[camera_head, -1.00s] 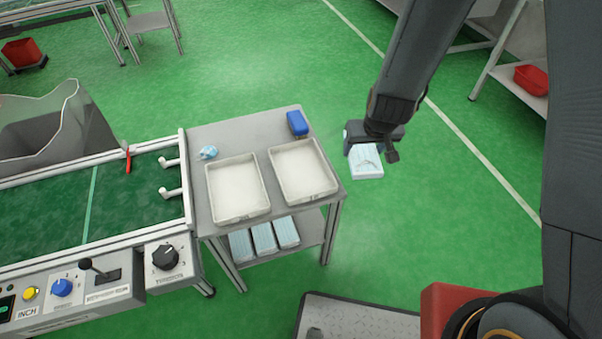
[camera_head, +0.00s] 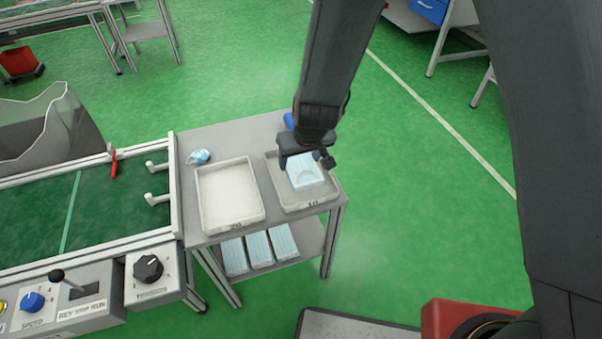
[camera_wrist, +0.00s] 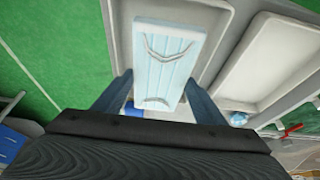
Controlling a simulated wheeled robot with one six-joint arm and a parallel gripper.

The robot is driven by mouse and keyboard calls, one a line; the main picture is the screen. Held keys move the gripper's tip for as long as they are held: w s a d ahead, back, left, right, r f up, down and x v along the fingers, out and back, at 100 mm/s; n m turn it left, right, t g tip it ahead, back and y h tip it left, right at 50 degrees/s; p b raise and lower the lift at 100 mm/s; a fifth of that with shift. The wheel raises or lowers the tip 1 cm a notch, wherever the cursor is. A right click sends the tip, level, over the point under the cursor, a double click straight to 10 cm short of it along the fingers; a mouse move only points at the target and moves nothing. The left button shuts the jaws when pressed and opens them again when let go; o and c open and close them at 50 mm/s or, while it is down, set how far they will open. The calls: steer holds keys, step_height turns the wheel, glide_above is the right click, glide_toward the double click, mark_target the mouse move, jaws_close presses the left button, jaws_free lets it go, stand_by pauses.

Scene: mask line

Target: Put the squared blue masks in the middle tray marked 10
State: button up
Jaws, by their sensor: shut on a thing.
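My gripper (camera_head: 300,152) is shut on a light blue squared mask stack (camera_head: 306,174), held above the right tray (camera_head: 328,201). The wrist view shows the stack (camera_wrist: 160,58) between the two fingers, with its ear loops on top. Part of the tray's floor and far wall is hidden behind my gripper and the stack. The left tray (camera_head: 229,196) is white, shallow and looks empty. Both trays have small dark marks on their front walls, too small to read surely. Several light blue mask stacks (camera_head: 258,249) lie on the cart's lower shelf.
A crumpled blue mask (camera_head: 200,156) lies behind the left tray. A blue object (camera_head: 289,120) behind the right tray is mostly hidden by my arm. The grey cart (camera_head: 225,140) adjoins a green conveyor (camera_head: 115,200) on the left. Open green floor (camera_head: 420,200) lies right of the cart.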

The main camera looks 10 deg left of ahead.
mark_target(301, 166)
steer(key=shift+f+b, duration=0.85)
steer(key=shift+f, duration=1.25)
steer(key=shift+f, duration=0.2)
steer(key=o, duration=1)
